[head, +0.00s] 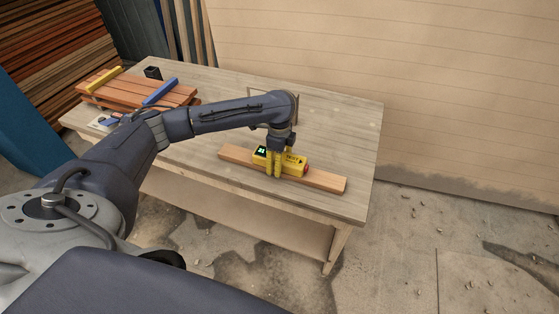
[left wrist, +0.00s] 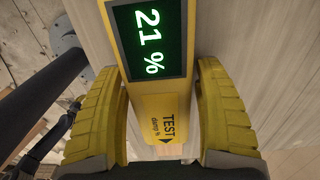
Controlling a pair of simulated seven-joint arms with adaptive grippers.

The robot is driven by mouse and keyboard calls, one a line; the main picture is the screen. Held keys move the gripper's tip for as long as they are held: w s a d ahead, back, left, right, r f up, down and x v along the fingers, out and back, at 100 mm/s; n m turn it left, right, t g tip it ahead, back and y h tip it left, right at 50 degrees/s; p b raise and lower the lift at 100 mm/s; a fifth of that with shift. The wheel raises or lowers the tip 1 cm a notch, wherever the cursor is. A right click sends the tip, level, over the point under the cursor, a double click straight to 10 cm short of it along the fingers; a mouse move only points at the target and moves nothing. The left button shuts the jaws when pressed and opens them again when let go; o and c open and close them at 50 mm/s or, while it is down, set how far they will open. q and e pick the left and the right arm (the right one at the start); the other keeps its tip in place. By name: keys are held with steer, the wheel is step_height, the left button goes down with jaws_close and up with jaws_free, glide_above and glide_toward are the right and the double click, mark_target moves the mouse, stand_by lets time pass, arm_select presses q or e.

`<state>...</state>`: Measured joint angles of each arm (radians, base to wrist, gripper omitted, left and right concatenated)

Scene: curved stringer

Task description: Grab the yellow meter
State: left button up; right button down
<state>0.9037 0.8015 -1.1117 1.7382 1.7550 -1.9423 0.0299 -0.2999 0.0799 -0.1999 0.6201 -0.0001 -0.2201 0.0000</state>
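The yellow meter (head: 293,164) lies along a wooden plank on the workbench. It has a dark display with green digits. In the left wrist view the meter (left wrist: 160,103) shows "21 %" and the word TEST. My left gripper (head: 274,170) points down over the meter, its yellow fingers on either side of the body. The meter still appears to rest on the plank. My right gripper is not in view.
The plank (head: 325,181) lies near the front edge of the workbench (head: 347,122). A stack of reddish boards (head: 135,92) with a yellow bar and a blue bar (head: 160,91) stands at the back left, near a small black box (head: 153,72). The right end of the bench is clear.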

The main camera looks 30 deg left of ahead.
arm_select(q)
steer(key=c, duration=1.3)
steer(key=shift+r, duration=0.1)
